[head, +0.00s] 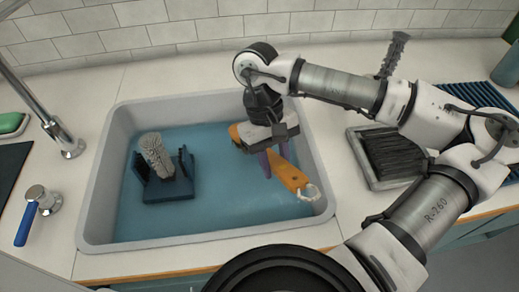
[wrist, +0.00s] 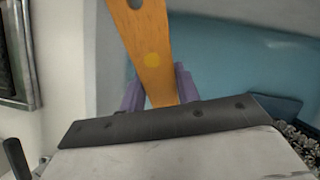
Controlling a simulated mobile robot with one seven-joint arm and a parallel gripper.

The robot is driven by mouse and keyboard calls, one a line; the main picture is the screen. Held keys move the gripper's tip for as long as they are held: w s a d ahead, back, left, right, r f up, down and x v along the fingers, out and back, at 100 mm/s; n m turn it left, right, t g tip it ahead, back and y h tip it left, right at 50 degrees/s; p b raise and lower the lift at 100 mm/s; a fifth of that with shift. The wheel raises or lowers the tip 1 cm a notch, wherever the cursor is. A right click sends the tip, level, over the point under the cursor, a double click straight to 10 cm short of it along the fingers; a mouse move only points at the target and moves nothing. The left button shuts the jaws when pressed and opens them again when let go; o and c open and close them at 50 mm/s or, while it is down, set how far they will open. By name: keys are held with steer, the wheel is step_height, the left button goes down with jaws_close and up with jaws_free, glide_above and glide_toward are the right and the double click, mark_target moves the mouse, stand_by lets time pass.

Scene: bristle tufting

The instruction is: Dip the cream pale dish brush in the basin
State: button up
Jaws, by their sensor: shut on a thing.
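My gripper (head: 266,164), with purple fingers, is over the right part of the grey basin (head: 92,205), which holds blue water (head: 215,215). It is shut on an orange wooden handle (head: 291,178) that slants down to the right and ends in a pale cord loop. In the wrist view the fingers (wrist: 158,92) clasp both sides of the handle (wrist: 150,45), which has a yellow dot. Its bristle head is not clearly visible, so I cannot tell whether it is the cream pale brush. A cream, rough-textured cylinder (head: 155,155) stands tilted in a dark blue holder (head: 168,188) in the basin.
A tap (head: 62,140) and a blue-handled lever (head: 36,208) stand left of the basin. A grey tray with dark bristles (head: 390,155) lies to the right, by a blue ribbed rack (head: 480,100). A dark ribbed upright (head: 394,55) stands behind my arm.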

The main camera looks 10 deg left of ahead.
step_height(320, 180, up, 14)
steer(key=p, duration=0.7)
steer(key=shift+r, duration=0.15)
stand_by(0.5)
stand_by(2.0)
step_height(320, 180, up, 4)
steer(key=p, duration=0.3)
stand_by(0.9)
